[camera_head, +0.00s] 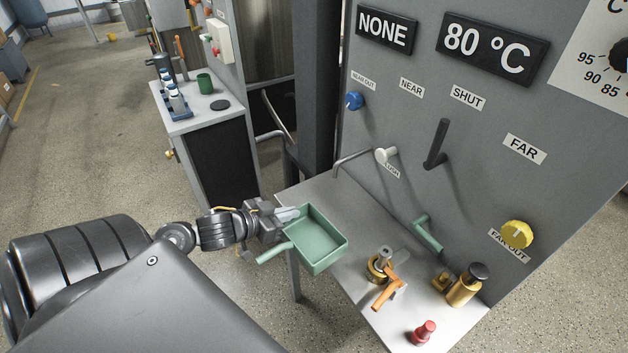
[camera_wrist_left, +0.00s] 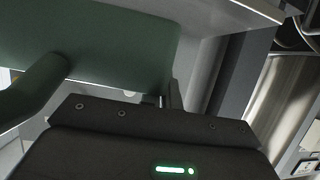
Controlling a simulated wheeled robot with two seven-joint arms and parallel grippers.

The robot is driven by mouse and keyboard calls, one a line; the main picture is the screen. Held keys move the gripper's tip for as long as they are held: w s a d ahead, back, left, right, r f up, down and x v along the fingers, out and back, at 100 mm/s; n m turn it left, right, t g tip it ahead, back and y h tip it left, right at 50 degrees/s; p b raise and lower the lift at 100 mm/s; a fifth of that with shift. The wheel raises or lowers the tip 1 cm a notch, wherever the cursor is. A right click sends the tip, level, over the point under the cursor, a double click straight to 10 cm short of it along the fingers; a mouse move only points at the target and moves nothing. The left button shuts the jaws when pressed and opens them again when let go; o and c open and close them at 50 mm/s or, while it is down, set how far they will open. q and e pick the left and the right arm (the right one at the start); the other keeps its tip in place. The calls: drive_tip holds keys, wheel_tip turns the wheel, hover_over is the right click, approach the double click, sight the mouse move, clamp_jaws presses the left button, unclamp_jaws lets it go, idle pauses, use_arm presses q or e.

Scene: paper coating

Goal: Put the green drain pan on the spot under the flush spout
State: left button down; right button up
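The green drain pan (camera_head: 318,240) is an open rectangular tray with a handle pointing to the lower left. In the head view it overlaps the left edge of the grey shelf, its handle past that edge; whether it touches the shelf I cannot tell. My left gripper (camera_head: 290,213) is at the pan's left wall and appears shut on it. In the left wrist view the pan (camera_wrist_left: 100,40) fills the upper left, close to the gripper; the fingertips are hidden. The flush spout (camera_head: 350,157) is a thin bent metal pipe behind the pan, beside a white knob (camera_head: 386,155). My right gripper is not in view.
The shelf (camera_head: 325,190) is bare under the spout. To its right stand a brass valve with an orange handle (camera_head: 388,288), a brass bottle (camera_head: 465,288) and a red object (camera_head: 423,332). A green lever (camera_head: 427,235) and a dark lever (camera_head: 436,145) stick out from the panel.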

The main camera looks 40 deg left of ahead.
use_arm(q)
drive_tip(key=shift+w+a+f+m+h+b, duration=0.3)
drive_tip(key=shift+w+a+f+b, duration=0.5)
drive_tip(key=shift+a+b, duration=1.7)
drive_tip(key=shift+w+a+f+m+h+b, duration=0.25)
drive_tip(key=shift+w+a+f+b, duration=0.75)
drive_tip(key=shift+a, duration=2.7)
drive_tip(key=w+d, duration=0.2)
drive_tip(key=w, duration=0.3)
drive_tip(key=w+d, duration=0.1)
drive_tip(key=w, duration=0.4)
drive_tip(key=w+d, duration=0.2)
drive_tip(key=w, duration=0.3)
drive_tip(key=shift+w+d+r+p, duration=0.2)
drive_tip(key=shift+d+r+p, duration=0.05)
drive_tip(key=shift+d+p, duration=0.1)
drive_tip(key=shift+w+d+g, duration=0.1)
drive_tip(key=shift+w+g, duration=0.2)
drive_tip(key=shift+w, duration=0.2)
drive_tip(key=shift+f, duration=1.8)
drive_tip(key=c, duration=1.8)
unclamp_jaws()
drive_tip(key=shift+f, duration=0.2)
drive_tip(key=shift+o, duration=0.8)
drive_tip(key=shift+s+r, duration=0.15)
drive_tip(key=shift+r, duration=0.05)
drive_tip(key=v, duration=1.2)
